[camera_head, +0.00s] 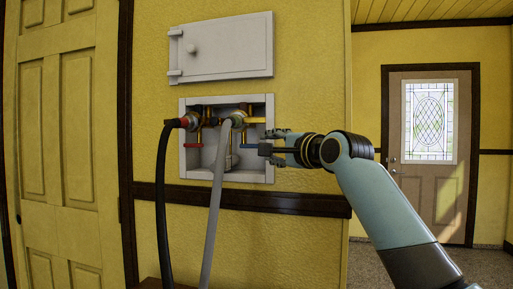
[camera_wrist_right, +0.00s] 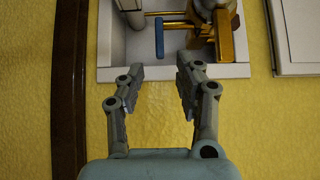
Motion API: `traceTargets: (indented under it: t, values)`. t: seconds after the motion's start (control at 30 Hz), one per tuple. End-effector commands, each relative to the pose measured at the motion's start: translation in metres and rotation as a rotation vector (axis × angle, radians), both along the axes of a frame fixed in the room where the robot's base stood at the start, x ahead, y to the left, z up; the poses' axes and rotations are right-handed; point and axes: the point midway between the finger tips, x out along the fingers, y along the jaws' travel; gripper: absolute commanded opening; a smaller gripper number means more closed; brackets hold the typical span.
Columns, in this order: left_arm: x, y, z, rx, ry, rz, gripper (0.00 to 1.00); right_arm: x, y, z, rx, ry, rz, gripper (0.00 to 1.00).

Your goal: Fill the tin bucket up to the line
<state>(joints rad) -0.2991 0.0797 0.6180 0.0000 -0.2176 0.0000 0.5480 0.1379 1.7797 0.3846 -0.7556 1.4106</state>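The tin bucket is not in view. A white recessed valve box (camera_head: 227,175) in the yellow wall holds two brass valves. The left valve has a red handle (camera_head: 193,145) and a black hose; the other has a blue handle (camera_head: 249,147) and a grey hose (camera_head: 215,190). My right gripper (camera_head: 270,143) is at the box's right side, close to the blue handle. In the right wrist view, its fingers (camera_wrist_right: 157,82) are spread and empty, and the blue handle (camera_wrist_right: 159,38) lies just beyond the fingertips, apart from them. My left gripper is not in view.
The box's white door (camera_head: 220,50) stands open above it. The black hose (camera_head: 161,200) and the grey hose hang down in front of the wall. A dark rail (camera_head: 240,199) runs below the box. A panelled door (camera_head: 65,130) is at left; another (camera_head: 431,175) is far right.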

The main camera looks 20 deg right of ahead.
Motion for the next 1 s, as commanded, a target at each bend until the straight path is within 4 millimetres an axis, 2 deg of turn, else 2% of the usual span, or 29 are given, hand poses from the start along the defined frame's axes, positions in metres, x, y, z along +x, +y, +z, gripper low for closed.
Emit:
traceTargets:
  t: [0.2,0.4,0.53,0.8,1.0]
  values:
    - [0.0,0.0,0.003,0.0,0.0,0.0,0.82,0.045,0.009,0.001,0.0,0.001,0.0,0.35]
    - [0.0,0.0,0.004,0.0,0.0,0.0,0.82,0.071,0.014,0.0,-0.001,0.002,0.0,0.35]
    - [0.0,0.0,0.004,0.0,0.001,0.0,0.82,0.078,0.015,0.0,-0.003,0.0,-0.001,0.35]
    - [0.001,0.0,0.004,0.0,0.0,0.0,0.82,0.079,0.015,-0.001,-0.003,0.0,-0.001,0.35]
    - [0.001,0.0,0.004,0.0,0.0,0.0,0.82,0.079,0.015,-0.001,-0.003,0.0,-0.001,0.08]
